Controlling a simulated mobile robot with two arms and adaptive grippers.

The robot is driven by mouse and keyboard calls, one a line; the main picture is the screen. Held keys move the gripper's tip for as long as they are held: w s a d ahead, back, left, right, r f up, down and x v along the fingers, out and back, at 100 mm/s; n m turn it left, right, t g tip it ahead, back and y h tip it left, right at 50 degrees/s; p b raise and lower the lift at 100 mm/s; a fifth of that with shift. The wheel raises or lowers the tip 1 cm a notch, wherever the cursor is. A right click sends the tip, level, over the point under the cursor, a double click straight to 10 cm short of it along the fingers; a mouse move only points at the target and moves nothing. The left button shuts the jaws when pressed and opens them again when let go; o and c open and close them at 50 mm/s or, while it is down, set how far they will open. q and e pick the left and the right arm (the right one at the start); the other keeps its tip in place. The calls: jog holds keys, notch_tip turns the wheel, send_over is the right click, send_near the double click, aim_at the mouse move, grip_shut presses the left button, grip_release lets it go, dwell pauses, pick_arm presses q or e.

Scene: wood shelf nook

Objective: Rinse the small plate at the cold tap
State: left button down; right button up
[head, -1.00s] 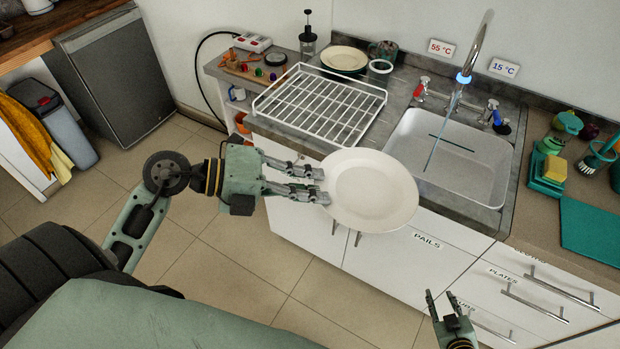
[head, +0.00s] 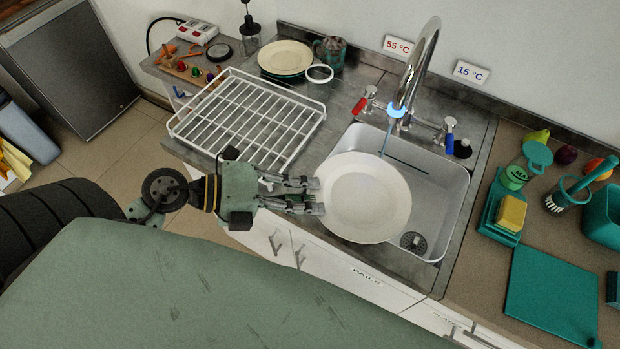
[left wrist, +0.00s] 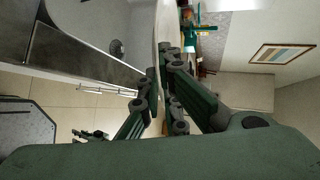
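My left gripper (head: 312,195) is shut on the left rim of the white small plate (head: 365,198). The plate is held face up over the left front part of the sink (head: 452,200). In the left wrist view the plate (left wrist: 163,30) shows edge-on between the fingers (left wrist: 160,75). The tap (head: 420,65) has a glowing blue ring at its spout, and a thin bluish stream (head: 387,138) falls from it. The stream ends at the plate's back rim in the picture; I cannot tell whether it hits the plate. My right gripper (left wrist: 85,134) shows small and open in the left wrist view.
The tap has a red handle (head: 362,104) under the 55 °C sign and a blue handle (head: 449,128) under the 15 °C sign. A white drying rack (head: 250,115) and stacked plates (head: 286,55) stand left. A sponge (head: 511,212) and teal board (head: 552,295) lie right.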

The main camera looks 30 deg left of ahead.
aim_at(333, 160)
pick_arm(q)
jog(key=w, duration=0.2)
jog(key=w+f+b, duration=0.1)
jog(key=w, duration=0.2)
jog(key=w+b, duration=0.1)
jog(key=w, duration=0.1)
jog(key=w+f+b, duration=0.1)
jog(key=w, duration=0.1)
jog(key=shift+w+d, duration=0.1)
jog(key=shift+w, duration=0.65)
jog(key=shift+w+f, duration=0.15)
jog(key=shift+w, duration=0.65)
jog(key=shift+w+f, duration=0.15)
jog(key=shift+w, duration=0.6)
jog(key=shift+s+p, duration=0.7)
jog(key=shift+s, duration=0.8)
jog(key=shift+s+p, duration=0.5)
jog(key=shift+s, duration=2.05)
